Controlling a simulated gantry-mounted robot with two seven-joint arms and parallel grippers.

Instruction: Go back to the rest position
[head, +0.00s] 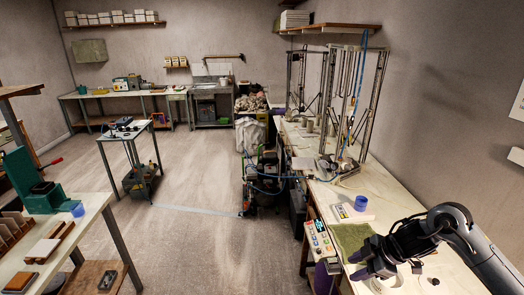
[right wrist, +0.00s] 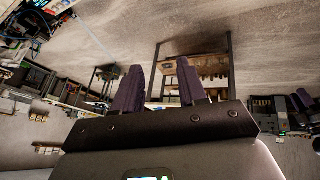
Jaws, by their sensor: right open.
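My right gripper (head: 366,262) is over the front part of the white-topped bench (head: 405,213) on the right in the head view. Its dark arm comes in from the lower right. In the right wrist view its two purple fingers (right wrist: 158,92) stand apart with nothing between them. Beyond them in that view are the floor and a shelved table, seen tilted.
A table (head: 60,238) with a green press stands at left. The middle floor (head: 190,215) is mostly clear.

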